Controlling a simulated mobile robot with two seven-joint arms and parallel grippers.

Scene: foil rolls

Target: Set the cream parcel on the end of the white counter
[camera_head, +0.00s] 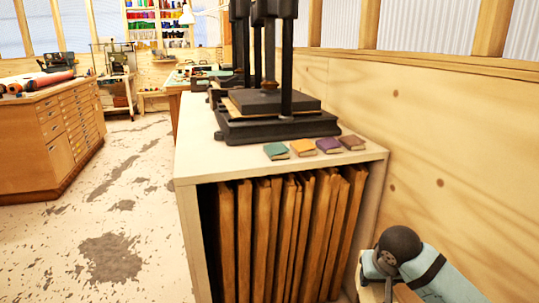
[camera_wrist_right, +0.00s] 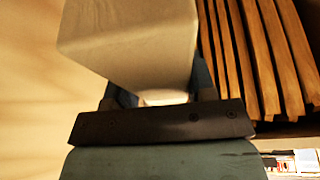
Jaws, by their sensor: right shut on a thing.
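The cream parcel (camera_wrist_right: 130,38) fills the upper middle of the right wrist view as a pale, box-like shape. My right gripper (camera_wrist_right: 158,96) is shut on it, with dark finger parts on either side of its near end. In the head view my right arm is at the lower right corner, beside the near right end of the white counter (camera_head: 182,187). I cannot clearly make out the parcel in the head view. The counter's near end carries several small books (camera_head: 303,147) in a row. My left gripper is not in view.
A black press (camera_head: 265,125) stands on the counter behind the books. Upright brown boards (camera_head: 262,235) fill the open shelf below. A plywood wall (camera_head: 450,130) runs along the right. Bare counter top lies in front of and left of the books.

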